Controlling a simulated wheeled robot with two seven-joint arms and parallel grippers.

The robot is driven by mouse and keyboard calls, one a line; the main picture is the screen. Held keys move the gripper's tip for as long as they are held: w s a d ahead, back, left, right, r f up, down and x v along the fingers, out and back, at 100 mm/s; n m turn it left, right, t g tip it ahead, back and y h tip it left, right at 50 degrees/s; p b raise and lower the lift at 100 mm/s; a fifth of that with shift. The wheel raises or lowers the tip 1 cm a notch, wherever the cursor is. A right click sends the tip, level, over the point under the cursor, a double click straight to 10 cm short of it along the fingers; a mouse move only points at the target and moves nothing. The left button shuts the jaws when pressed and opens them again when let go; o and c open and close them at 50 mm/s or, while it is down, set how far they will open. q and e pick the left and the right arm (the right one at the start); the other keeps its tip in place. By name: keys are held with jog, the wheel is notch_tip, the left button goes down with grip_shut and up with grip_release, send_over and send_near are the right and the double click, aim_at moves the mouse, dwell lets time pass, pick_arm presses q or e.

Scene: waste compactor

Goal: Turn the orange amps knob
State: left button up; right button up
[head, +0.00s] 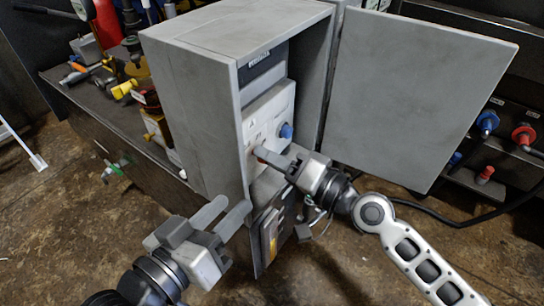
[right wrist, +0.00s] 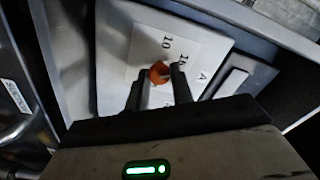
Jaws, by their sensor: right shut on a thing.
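The orange amps knob (right wrist: 160,72) sits on a white panel (right wrist: 200,42) marked "10" and "A". My right gripper (right wrist: 158,88) is shut on it, with one dark finger on each side. In the head view, my right gripper (head: 268,154) reaches into the open grey cabinet (head: 200,95). My left gripper (head: 225,212) is open and empty, low in front of the cabinet.
A blue knob (head: 286,131) is on the same panel, just above my right gripper. The cabinet door (head: 425,90) stands open to the right, above my right arm. A cluttered bench (head: 85,105) is at the left. The brown floor is free in front.

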aim_at(230, 146)
jog(key=shift+r, duration=0.1)
jog(key=o, duration=0.9)
jog(key=shift+o, duration=0.2)
pick_arm(q)
jog(key=r+m+t+h+b, duration=0.1)
jog(key=r+b, duration=0.1)
jog(key=w+r+m+t+h+b, duration=0.1)
jog(key=r+m+t+b, duration=0.1)
jog(key=w+r+m+t+h+b, duration=0.1)
jog(key=r+b, duration=0.1)
jog(key=r, duration=0.1)
jog(key=shift+w+a+r+t, duration=0.1)
jog(key=shift+w+a+t, duration=0.05)
jog(key=shift+a+t, duration=0.15)
jog(key=shift+r+m+t+h+b, duration=0.3)
jog(key=shift+r+m+h, duration=0.6)
jog(key=shift+m, duration=0.1)
pick_arm(e)
jog(key=v, duration=1.6)
